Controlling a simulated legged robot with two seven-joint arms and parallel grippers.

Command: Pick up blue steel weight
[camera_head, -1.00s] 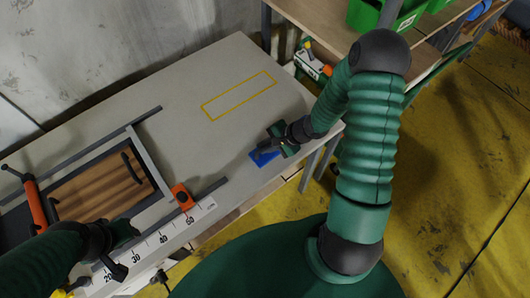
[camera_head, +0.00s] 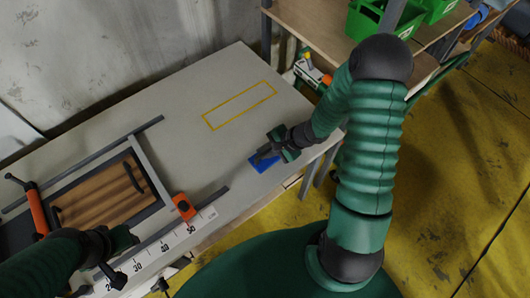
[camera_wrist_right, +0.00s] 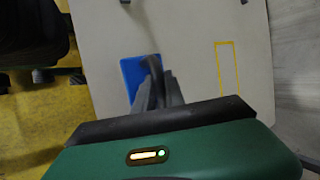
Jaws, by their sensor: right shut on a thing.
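The blue steel weight (camera_head: 262,163) is a flat blue block on the grey table top near its front right edge. It also shows in the right wrist view (camera_wrist_right: 130,76), partly covered by the fingers and a dark upright part, likely its handle. My right gripper (camera_head: 270,153) is over the weight and shut on it; its fingers (camera_wrist_right: 153,82) point at the block in the wrist view. I cannot tell if the weight is clear of the table. My left gripper (camera_head: 118,262) is by the ruler at lower left, its jaws unclear.
A yellow outlined rectangle (camera_head: 238,105) marks bare table behind the weight. A framed fixture with a wooden panel (camera_head: 100,200), an orange clamp block (camera_head: 183,206) and a ruler (camera_head: 165,245) fill the left. A shelf with green bins (camera_head: 364,18) stands at the back right.

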